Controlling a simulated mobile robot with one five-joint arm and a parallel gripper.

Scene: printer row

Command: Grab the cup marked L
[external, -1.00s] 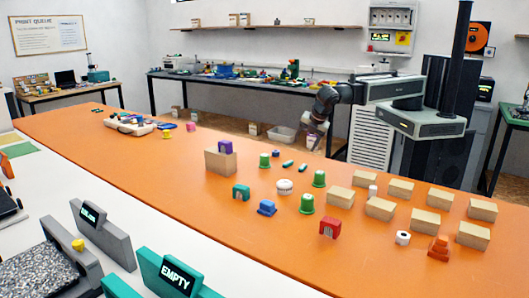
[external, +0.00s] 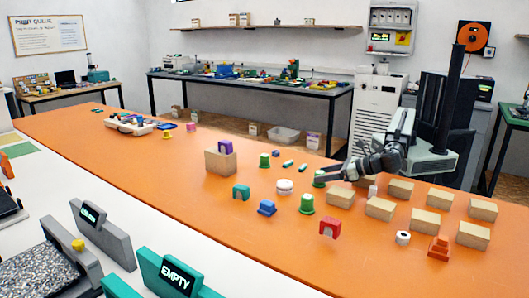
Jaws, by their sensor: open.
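Three green upturned cups stand on the orange table: one at the back (external: 264,160), one at the front (external: 307,204), and one at the right (external: 318,184). No letter is legible on any of them, so I cannot tell which is marked L. My gripper (external: 322,175) is open and reaches in from the right, low over the table. Its fingertips are at the right green cup and partly hide it. I cannot tell whether the fingers are around the cup or only in front of or above it.
Several cardboard-coloured blocks (external: 400,190) stand right of the cups. A white round piece (external: 285,187), a blue piece (external: 267,208), a teal arch (external: 241,192) and a red arch (external: 330,228) lie nearby. A purple arch (external: 225,146) sits on a box (external: 220,162).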

